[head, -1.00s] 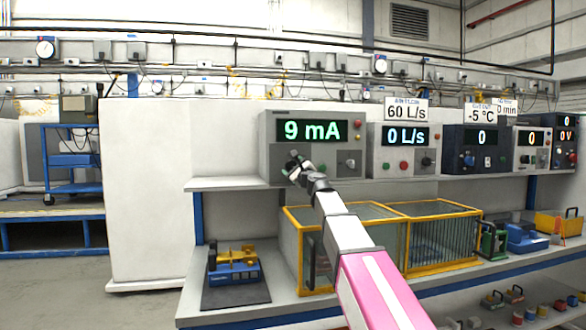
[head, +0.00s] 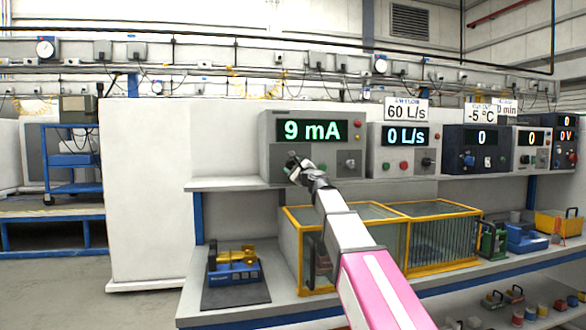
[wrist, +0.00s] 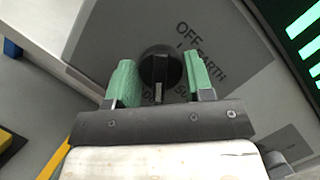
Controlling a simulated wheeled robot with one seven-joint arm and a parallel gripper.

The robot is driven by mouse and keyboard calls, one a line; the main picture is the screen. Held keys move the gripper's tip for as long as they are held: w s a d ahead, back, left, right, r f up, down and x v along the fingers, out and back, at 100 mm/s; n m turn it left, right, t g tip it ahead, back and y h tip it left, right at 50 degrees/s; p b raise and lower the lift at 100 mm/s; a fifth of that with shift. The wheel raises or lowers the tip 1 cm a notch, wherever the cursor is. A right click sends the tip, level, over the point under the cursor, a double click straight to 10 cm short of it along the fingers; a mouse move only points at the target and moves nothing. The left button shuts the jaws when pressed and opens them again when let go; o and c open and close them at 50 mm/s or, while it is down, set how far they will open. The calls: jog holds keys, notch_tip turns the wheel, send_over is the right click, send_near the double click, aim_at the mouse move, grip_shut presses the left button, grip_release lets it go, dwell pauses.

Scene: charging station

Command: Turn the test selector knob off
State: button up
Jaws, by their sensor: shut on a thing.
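The test selector knob (wrist: 160,68) is round and black, on a grey panel printed with OFF, EARTH and other partly hidden labels. A pale mark on it points toward my gripper's palm, away from OFF. My gripper's green fingers (wrist: 160,84) sit on either side of the knob and are shut on it. In the head view my gripper (head: 295,167) is at the lower left of the grey tester (head: 270,150), whose green display reads 9 mA. The knob is hidden behind my gripper there.
Below the shelf (head: 225,184) are yellow-framed glass tanks (head: 360,213) and a blue and yellow device (head: 235,265).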

jog(key=n+g, duration=0.1)
jog(key=n, duration=0.3)
jog(key=n+g, duration=0.2)
jog(key=n, duration=0.1)
jog(key=shift+r+n, duration=0.1)
jog(key=shift+n, duration=0.3)
jog(key=n+h, duration=0.1)
jog(key=n, duration=0.2)
jog(key=shift+g, duration=0.4)
jog(key=n+h, duration=0.1)
jog(key=n, duration=0.2)
jog(key=shift+g, duration=0.3)
jog(key=n+h, duration=0.2)
jog(key=shift+n, duration=0.4)
jog(key=n+h, duration=0.1)
jog(key=n, duration=0.1)
jog(key=shift+s+n+h, duration=0.1)
jog(key=shift+n+h, duration=0.2)
jog(key=shift+h, duration=0.1)
jog(key=n+h, duration=0.1)
jog(key=n, duration=0.1)
jog(key=shift+a+n+h, duration=0.1)
jog(key=shift+n+h, duration=1)
jog(key=shift+n, duration=0.2)
jog(key=o, duration=0.9)
